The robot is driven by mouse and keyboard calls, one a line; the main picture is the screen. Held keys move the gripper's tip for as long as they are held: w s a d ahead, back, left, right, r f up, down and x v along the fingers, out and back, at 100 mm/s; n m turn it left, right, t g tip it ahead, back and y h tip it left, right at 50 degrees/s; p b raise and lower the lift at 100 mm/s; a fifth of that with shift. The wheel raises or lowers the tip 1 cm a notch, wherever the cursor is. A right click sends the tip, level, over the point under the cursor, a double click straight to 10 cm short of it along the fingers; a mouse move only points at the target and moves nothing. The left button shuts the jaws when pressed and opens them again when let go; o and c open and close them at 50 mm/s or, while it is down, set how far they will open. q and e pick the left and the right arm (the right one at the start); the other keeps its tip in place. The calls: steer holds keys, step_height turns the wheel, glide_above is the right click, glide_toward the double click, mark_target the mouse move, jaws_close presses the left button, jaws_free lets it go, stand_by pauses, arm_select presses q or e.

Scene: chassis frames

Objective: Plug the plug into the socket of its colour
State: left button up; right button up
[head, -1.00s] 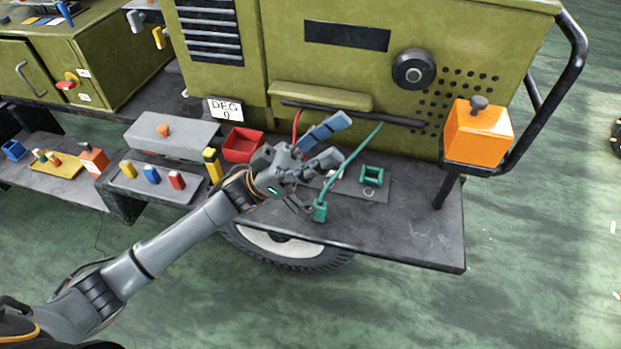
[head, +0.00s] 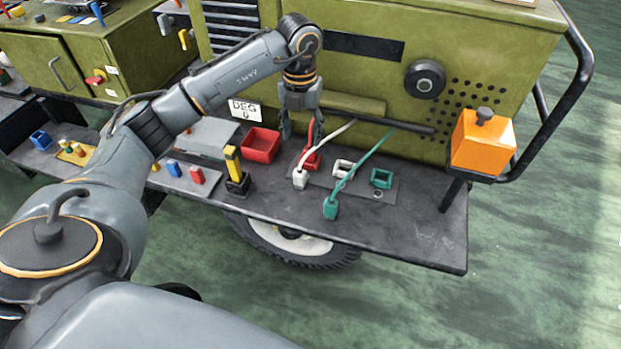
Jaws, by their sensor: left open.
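My left gripper (head: 301,132) is open and points down, with nothing visibly held between its fingers. It is above and just behind a red socket piece (head: 311,160); whether a red plug sits in it I cannot tell. A white plug (head: 300,180) on a white cord and a green plug (head: 330,209) on a green cord stand on the dark shelf in front. A white socket (head: 343,168) and a green socket (head: 381,179) are on the grey plate, both apparently empty. My right gripper is out of view.
A red bin (head: 261,145) and a yellow-and-black post (head: 235,170) stand left of the sockets. An orange box (head: 483,143) is at the right end. The dark shelf (head: 420,225) is bare at front right. The olive machine wall rises behind.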

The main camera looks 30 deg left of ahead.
mark_target(300, 169)
arm_select(q)
step_height(300, 169, down, 8)
steer(key=shift+f+p, duration=0.1)
steer(key=shift+p, duration=0.55)
steer(key=f+p, duration=0.1)
steer(key=f, duration=0.3)
steer(key=shift+s+a+f+p, duration=0.2)
steer(key=shift+f+p, duration=0.1)
steer(key=shift+p, duration=0.1)
steer(key=shift+f, duration=0.45)
steer(key=shift+c, duration=0.2)
jaws_close()
steer(key=shift+r, duration=0.1)
